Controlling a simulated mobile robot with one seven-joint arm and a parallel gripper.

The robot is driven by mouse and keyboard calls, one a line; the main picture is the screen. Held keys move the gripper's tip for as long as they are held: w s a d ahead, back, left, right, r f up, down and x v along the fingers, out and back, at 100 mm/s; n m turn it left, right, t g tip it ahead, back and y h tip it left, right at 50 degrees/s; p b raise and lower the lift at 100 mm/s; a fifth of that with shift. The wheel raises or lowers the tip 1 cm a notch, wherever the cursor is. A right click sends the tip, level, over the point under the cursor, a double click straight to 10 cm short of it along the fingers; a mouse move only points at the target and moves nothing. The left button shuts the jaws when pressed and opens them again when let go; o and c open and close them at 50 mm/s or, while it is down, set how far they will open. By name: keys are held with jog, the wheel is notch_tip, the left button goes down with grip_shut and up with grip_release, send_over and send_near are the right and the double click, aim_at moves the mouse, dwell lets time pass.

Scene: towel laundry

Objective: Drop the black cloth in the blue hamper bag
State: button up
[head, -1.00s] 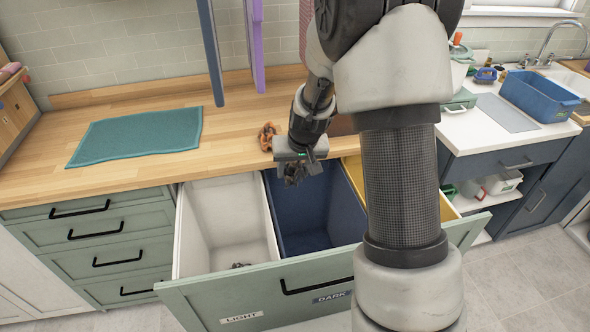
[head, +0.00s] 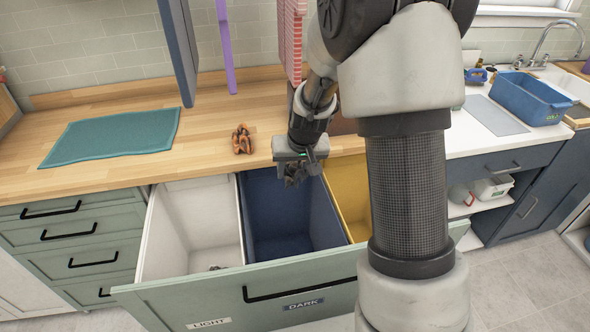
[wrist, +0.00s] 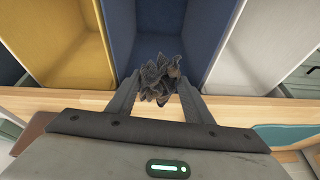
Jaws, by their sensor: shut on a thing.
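My gripper (head: 297,172) is shut on a crumpled black cloth (head: 294,178), bunched between the two fingers; the cloth also shows in the wrist view (wrist: 160,80). The blue hamper bag (head: 262,205) is the middle compartment of the pulled-out drawer, above the label DARK. In the head view the gripper holds the cloth over the back part of the blue bag, near its right side and the counter edge. In the wrist view the blue bag (wrist: 185,28) lies straight beyond the cloth. The blue bag's visible inside looks empty.
A white bag (head: 190,225) with a small grey item at its bottom is left of the blue one. A yellow bag (head: 352,195) is to the right. Towels hang above.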

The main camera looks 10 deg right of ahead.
jog(key=shift+f+b, duration=2.1)
jog(key=shift+f, duration=0.95)
jog(key=o, duration=1.1)
jog(key=shift+r, duration=0.1)
jog(key=p+v, duration=0.2)
jog(key=v, duration=1.5)
jog(key=shift+r, duration=0.2)
